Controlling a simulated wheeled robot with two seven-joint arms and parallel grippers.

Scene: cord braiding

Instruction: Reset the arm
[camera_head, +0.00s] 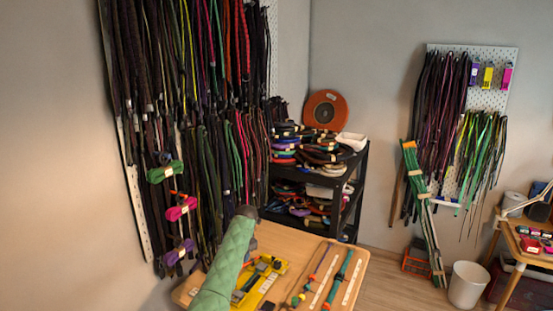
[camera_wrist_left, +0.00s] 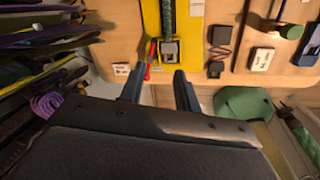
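My left gripper (camera_wrist_left: 158,78) shows in the left wrist view with its two dark fingers apart and nothing between them. It is over the near edge of the wooden table, close to a yellow tray (camera_wrist_left: 203,42). The tray holds a green braided cord (camera_wrist_left: 168,18) with a grey buckle (camera_wrist_left: 169,50), just beyond the fingertips. In the head view a green quilted arm sleeve (camera_head: 225,262), which appears to be mine, rises in front of the table and partly covers the yellow tray (camera_head: 274,277). My right gripper is in neither view.
The wooden table (camera_head: 290,243) also bears braided cords (camera_head: 340,277) on its right. Hanging cords (camera_head: 190,110) fill the wall at left, close beside the table. A black shelf (camera_head: 312,182) stands behind it. A white bin (camera_head: 467,284) stands on open floor at right.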

